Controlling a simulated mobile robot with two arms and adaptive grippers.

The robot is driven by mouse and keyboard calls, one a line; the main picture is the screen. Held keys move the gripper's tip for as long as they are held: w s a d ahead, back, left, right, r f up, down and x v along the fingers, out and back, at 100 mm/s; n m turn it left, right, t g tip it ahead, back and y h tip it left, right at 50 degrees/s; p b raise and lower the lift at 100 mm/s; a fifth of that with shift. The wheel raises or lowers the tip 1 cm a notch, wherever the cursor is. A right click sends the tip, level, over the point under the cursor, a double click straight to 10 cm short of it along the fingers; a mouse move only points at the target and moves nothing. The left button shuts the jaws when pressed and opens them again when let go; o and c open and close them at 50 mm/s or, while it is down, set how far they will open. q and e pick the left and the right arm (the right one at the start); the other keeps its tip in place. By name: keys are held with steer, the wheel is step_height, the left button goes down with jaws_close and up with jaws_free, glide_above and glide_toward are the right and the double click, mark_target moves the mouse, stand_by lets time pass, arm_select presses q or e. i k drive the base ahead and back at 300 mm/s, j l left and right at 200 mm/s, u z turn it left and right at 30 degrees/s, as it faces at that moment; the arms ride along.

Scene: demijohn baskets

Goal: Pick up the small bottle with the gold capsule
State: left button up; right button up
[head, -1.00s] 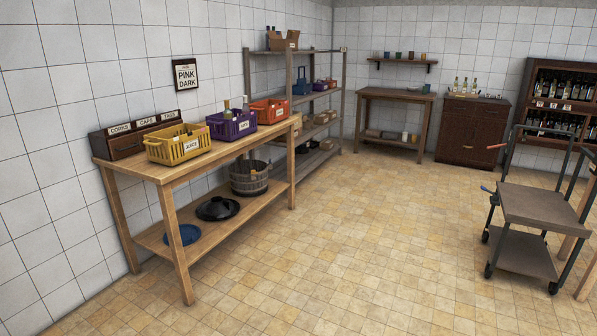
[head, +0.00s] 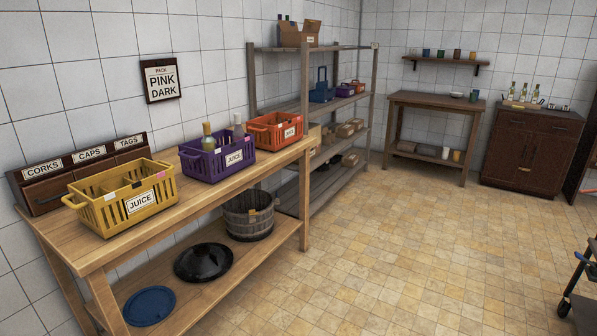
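In the head view, a bottle with a gold-yellow top (head: 207,130) stands upright in the purple basket (head: 216,165) on the wooden table. Its lower part is hidden by the basket wall. A second bottle with a pale greyish top (head: 239,127) stands to its right in the same basket. Several light bottles (head: 523,92) stand on the dark cabinet at the back right; their capsules are too small to tell. Neither of my grippers is in view.
A yellow basket (head: 122,204) and an orange basket (head: 278,136) flank the purple one on the table (head: 190,206). A grey shelf rack (head: 306,110) stands beyond. The tiled floor (head: 410,240) is clear; a cart (head: 580,280) shows at the right edge.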

mark_target(208, 144)
steer(key=i+u, duration=0.2)
steer(key=i, duration=0.15)
steer(key=i+l+u, duration=0.15)
steer(key=i, duration=0.25)
steer(key=i+l+u, duration=0.2)
steer(key=i, duration=0.15)
